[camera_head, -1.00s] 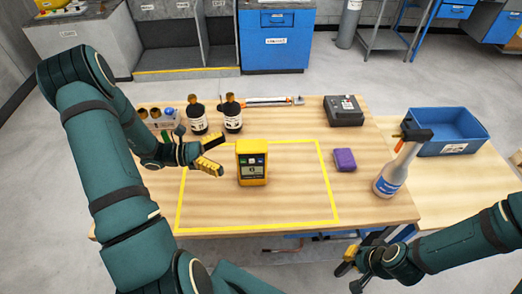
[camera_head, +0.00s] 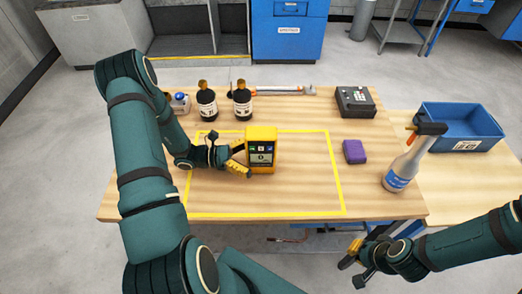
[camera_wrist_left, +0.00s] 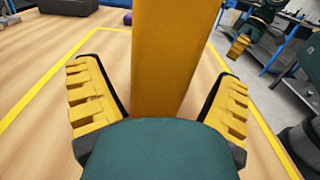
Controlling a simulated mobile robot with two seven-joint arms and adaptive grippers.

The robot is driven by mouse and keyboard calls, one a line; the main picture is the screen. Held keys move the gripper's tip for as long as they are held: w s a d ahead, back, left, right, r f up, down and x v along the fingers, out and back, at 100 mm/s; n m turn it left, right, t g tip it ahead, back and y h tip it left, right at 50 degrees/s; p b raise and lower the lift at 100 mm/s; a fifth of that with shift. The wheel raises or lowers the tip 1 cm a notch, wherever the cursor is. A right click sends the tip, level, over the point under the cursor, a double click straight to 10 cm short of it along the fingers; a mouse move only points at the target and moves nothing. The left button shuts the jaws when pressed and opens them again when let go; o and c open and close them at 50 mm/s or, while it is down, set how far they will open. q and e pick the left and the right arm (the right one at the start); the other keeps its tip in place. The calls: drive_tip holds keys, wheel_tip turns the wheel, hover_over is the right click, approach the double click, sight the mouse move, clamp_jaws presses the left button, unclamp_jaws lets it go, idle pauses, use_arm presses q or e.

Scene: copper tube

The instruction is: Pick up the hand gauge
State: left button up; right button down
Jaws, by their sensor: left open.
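The hand gauge (camera_head: 262,148) is a yellow upright device with a dark screen, standing on the table inside the yellow outline. My left gripper (camera_head: 240,160) is at its left side in the head view. In the left wrist view, the yellow body of the gauge (camera_wrist_left: 168,60) rises between the two open, yellow-padded fingers of my left gripper (camera_wrist_left: 158,105), with a gap visible on each side. My right gripper (camera_head: 356,262) is in front of the table's edge, away from the gauge; whether its fingers are apart is too small to tell.
Two dark bottles (camera_head: 242,101) stand behind the outline at the left. A purple block (camera_head: 354,151) and a spray bottle (camera_head: 402,170) stand to the right. A blue bin (camera_head: 482,122) and a dark box (camera_head: 355,101) are farther right and back. The outline's right part is clear.

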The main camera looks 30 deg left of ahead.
use_arm(q)
drive_tip(key=shift+x, duration=1.3)
drive_tip(key=c, duration=1.4)
drive_tip(key=shift+r, duration=0.1)
